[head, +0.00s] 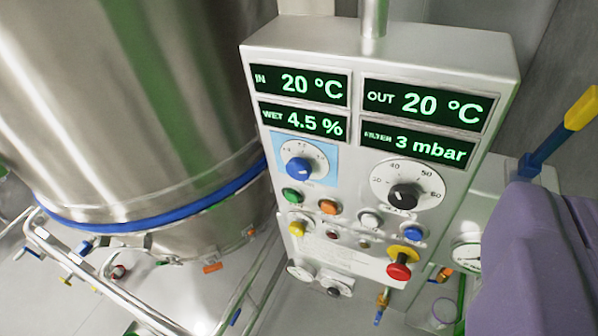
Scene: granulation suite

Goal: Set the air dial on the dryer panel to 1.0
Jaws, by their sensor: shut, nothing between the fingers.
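The dryer panel (450,62) is a pale metal box facing me, with green-lit displays. A blue knob (299,168) sits on a round white scale on a light-blue plate at its left; its small numbers are too blurred to read, so its setting is unclear. A black knob (404,196) on a larger white scale is to its right, marked about 40, 50 and 60. Which dial is labelled air is not legible. My gripper (580,108), purple with blue and yellow fingers, is at the right edge, shut and empty, apart from both knobs.
Below the knobs are several coloured buttons and a red mushroom button (399,271) on a yellow base. A large steel vessel (130,90) with a blue band fills the left, with a metal rail (95,283) below it. A round gauge (466,256) is at lower right.

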